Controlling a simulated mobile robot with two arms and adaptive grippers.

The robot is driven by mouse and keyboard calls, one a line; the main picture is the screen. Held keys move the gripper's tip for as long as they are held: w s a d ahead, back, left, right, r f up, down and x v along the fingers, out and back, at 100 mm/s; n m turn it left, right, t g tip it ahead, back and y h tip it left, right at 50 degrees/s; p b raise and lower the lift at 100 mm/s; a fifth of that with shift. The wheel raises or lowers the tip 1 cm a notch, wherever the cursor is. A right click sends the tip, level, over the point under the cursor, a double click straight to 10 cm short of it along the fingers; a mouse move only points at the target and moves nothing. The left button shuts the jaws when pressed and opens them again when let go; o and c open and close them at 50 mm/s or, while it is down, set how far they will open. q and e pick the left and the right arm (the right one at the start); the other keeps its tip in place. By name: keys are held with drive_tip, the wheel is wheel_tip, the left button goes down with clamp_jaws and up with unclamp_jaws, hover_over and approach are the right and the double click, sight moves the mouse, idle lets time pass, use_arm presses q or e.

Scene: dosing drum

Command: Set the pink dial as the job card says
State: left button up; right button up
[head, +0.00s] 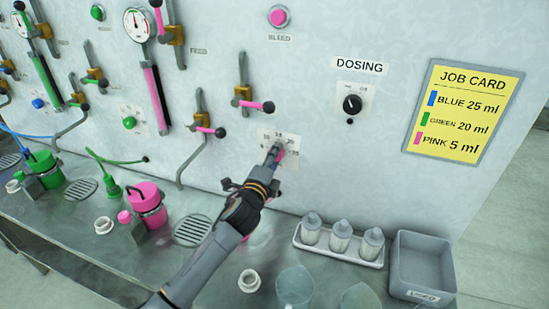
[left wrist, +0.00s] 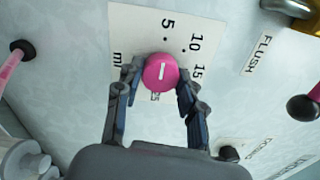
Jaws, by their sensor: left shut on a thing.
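The pink dial (left wrist: 160,73) shows in the left wrist view on a white scale plate (left wrist: 141,30) with the numbers 5, 10 and 15 readable; another number is partly hidden. Its white line runs roughly up and down in that view, with its upper end toward the 5 side. My left gripper (head: 277,150) is shut on the dial, one finger on each side of it. In the head view the gripper hides most of the dial. The yellow job card (head: 463,112) reads blue 25 ml, green 20 ml, pink 5 ml. My right gripper is not in view.
A black dosing switch (head: 352,104) is right of the dial, and a pink-handled valve (head: 243,92) is above left. Below are a tray (head: 337,252) of capped bottles, a grey bin (head: 421,264) and a pink container (head: 147,203) on the bench.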

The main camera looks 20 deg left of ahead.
use_arm(q)
drive_tip(key=o, duration=1.2)
drive_tip(key=s, duration=1.2)
drive_tip(key=shift+a, duration=0.25)
